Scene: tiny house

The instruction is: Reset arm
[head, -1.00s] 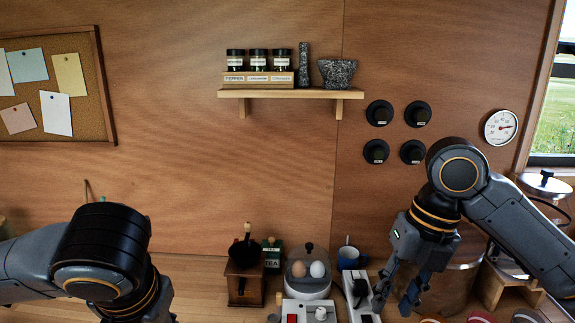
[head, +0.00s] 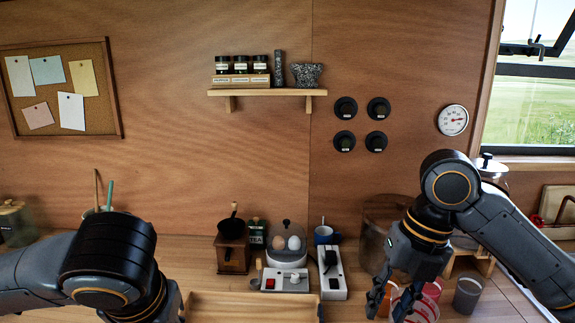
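My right gripper (head: 388,304) hangs fingers down at the lower right of the head view, above the counter. Its fingers are apart with nothing seen between them, just above a red-and-white cup (head: 418,308). My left arm (head: 108,255) comes in from the left and bends downward. Its gripper is below the picture's edge.
A wooden tray (head: 240,297) lies in front. A spice shelf (head: 268,92) hangs above.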

